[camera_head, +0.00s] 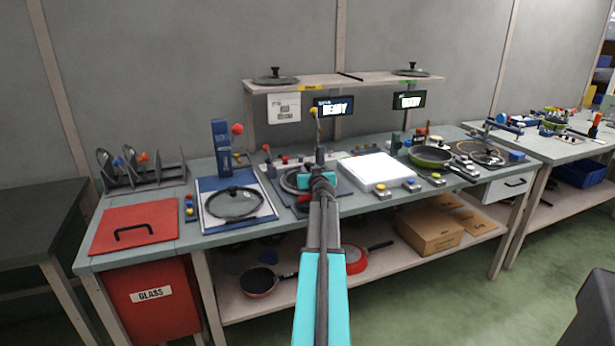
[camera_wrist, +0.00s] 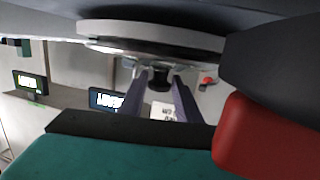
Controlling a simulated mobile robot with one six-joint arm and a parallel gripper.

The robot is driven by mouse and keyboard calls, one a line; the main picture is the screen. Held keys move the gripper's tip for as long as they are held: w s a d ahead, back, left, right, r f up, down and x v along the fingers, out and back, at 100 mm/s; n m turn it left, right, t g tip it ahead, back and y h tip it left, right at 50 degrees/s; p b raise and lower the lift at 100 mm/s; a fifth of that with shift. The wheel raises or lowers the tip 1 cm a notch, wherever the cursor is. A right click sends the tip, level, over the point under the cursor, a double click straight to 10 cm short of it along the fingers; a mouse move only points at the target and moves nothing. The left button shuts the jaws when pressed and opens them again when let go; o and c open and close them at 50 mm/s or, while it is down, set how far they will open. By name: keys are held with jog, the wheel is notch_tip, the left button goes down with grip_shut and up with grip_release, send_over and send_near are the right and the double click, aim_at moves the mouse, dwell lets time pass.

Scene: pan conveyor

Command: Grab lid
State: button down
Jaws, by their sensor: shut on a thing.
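In the wrist view, my gripper (camera_wrist: 162,82) has its two dark fingers closed around a short black knob. A round lid (camera_wrist: 150,48) with a pale rim shows right by that knob, seen nearly edge-on. In the head view, my arm reaches over the middle of the bench and hides the fingertips. A round silvery part (camera_head: 292,181) shows just left of my wrist on the middle station. Whether the held lid touches the surface around it cannot be told.
Another glass lid (camera_head: 234,204) lies on a blue-edged mat at left. A red panel with a handle (camera_head: 135,226) is farther left. A white box (camera_head: 376,170) and a green pan (camera_head: 432,156) stand at right. Two lids rest on the shelf (camera_head: 345,80) above.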

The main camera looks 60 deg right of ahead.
jog(key=shift+r, duration=0.2)
notch_tip(320, 180, up, 10)
jog(key=p, duration=0.1)
dwell(0.5)
jog(key=shift+f, duration=0.15)
dwell(0.4)
